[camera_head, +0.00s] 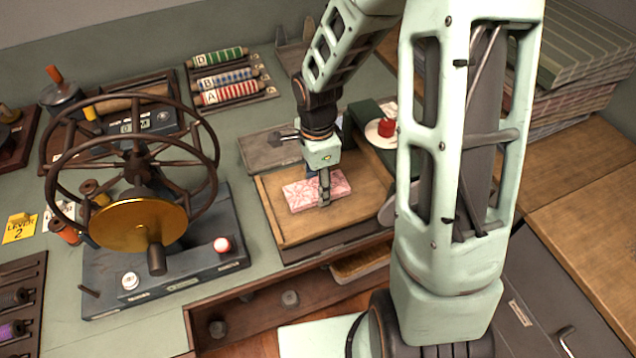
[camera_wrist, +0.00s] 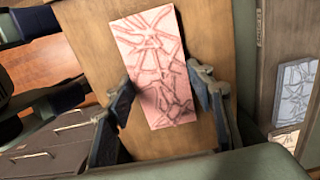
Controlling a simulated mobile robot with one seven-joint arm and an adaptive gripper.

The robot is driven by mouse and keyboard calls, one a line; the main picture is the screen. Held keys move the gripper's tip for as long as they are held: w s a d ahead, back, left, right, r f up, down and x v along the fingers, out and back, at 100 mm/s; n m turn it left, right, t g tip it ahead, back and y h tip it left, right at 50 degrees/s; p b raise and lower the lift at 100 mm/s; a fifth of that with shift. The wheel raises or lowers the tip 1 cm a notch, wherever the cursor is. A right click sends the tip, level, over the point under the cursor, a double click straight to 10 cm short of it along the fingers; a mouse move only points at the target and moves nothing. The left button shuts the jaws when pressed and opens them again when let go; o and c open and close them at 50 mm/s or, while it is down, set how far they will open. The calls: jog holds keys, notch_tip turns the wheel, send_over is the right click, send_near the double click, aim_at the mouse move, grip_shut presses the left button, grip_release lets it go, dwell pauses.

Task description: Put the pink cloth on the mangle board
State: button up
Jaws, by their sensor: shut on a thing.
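The pink cloth (camera_head: 314,191) is a folded, flat rectangular block with a creased pattern. It is over the wooden mangle board (camera_head: 283,226) in the head view; I cannot tell whether it touches the board. My gripper (camera_head: 325,192) points down at the cloth's near side and is shut on it. In the wrist view the cloth (camera_wrist: 152,66) lies between the two fingers of my gripper (camera_wrist: 166,100), one at each long edge. The board's wood (camera_wrist: 100,40) shows around the cloth. The cloth's underside is hidden.
A large spoked wheel with a brass disc (camera_head: 138,222) stands on a dark base to the left. Rolled cloths (camera_head: 232,94) lie in a rack behind. A green machine with a red knob (camera_head: 387,128) is right of the board. An open compartment (camera_head: 250,318) lies in front.

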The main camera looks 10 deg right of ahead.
aim_at(317, 187)
jog(key=shift+f, duration=0.15)
jog(key=o, duration=1.2)
jog(key=shift+c, duration=0.2)
notch_tip(317, 187, up, 12)
jog(key=shift+r, duration=0.2)
